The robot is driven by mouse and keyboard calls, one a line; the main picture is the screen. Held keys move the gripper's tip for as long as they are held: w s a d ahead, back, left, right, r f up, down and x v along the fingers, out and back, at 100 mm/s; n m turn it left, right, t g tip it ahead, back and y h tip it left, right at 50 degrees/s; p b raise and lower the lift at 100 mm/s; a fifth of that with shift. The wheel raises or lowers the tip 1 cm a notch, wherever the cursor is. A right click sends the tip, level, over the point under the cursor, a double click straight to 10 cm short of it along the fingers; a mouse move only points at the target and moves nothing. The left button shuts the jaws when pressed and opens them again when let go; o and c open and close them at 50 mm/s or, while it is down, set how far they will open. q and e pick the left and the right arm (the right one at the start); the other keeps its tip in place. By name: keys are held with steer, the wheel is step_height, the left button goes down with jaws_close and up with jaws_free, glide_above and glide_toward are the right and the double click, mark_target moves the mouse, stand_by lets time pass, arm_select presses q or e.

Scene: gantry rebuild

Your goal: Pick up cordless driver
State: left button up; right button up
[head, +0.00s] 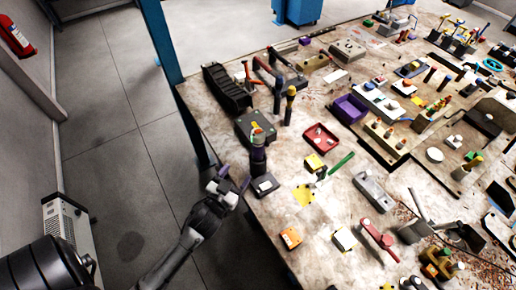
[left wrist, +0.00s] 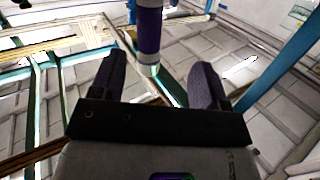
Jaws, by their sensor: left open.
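What looks like the cordless driver (head: 258,158) stands upright near the table's left edge in the head view, with a dark and purple body. My left gripper (head: 235,177) is just left of the driver, at the table edge, open and empty. In the left wrist view, a purple and grey cylinder (left wrist: 149,32), apparently the driver's body, shows beyond and between the two open fingers (left wrist: 157,70), apart from them. My right gripper is not in view.
The table (head: 225,110) is crowded. A dark box (head: 256,126) stands behind the driver, a red tray (head: 320,138) and a green-handled tool (head: 340,164) to the right. A black ribbed bin (head: 227,90) is farther back. Left of the table is open floor (head: 110,130).

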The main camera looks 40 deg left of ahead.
mark_target(261, 144)
arm_select(q)
steer(key=shift+n+t+h, duration=0.3)
steer(key=shift+t+h, duration=0.1)
steer(key=shift+t, duration=0.1)
steer(key=w, duration=0.4)
steer(key=w+a+r, duration=0.1)
steer(key=w, duration=0.8)
steer(key=shift+w+a+r+p, duration=0.2)
steer(key=shift+w+a+p, duration=0.15)
steer(key=shift+w, duration=0.05)
steer(key=shift+r, duration=0.1)
jaws_close()
